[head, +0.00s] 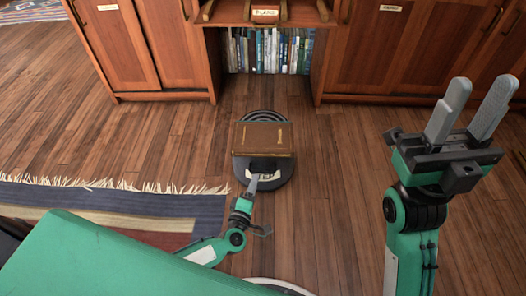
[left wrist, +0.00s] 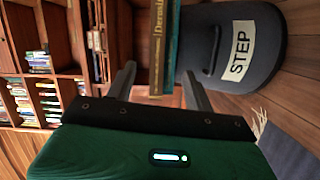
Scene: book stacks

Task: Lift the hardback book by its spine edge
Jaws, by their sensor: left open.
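The brown hardback book (head: 265,138) lies flat on a round dark step stool (head: 280,180) in the head view. In the left wrist view, the brown book's lettered spine (left wrist: 158,40) faces me, with a teal book (left wrist: 173,45) against it on the stool side. My left gripper (head: 252,184) is at the stool's near side, at the near edge of the book. In the left wrist view, my left gripper (left wrist: 159,72) is open, with its fingers on either side of the books. I cannot tell whether they touch. My right gripper (head: 483,88) is raised at the right, open and empty.
The stool's STEP label (left wrist: 238,50) shows in the left wrist view. Wooden cabinets (head: 130,45) and a low shelf of books (head: 270,50) stand behind. A fringed rug (head: 150,205) lies left of the stool. Bare wooden floor is free to the right.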

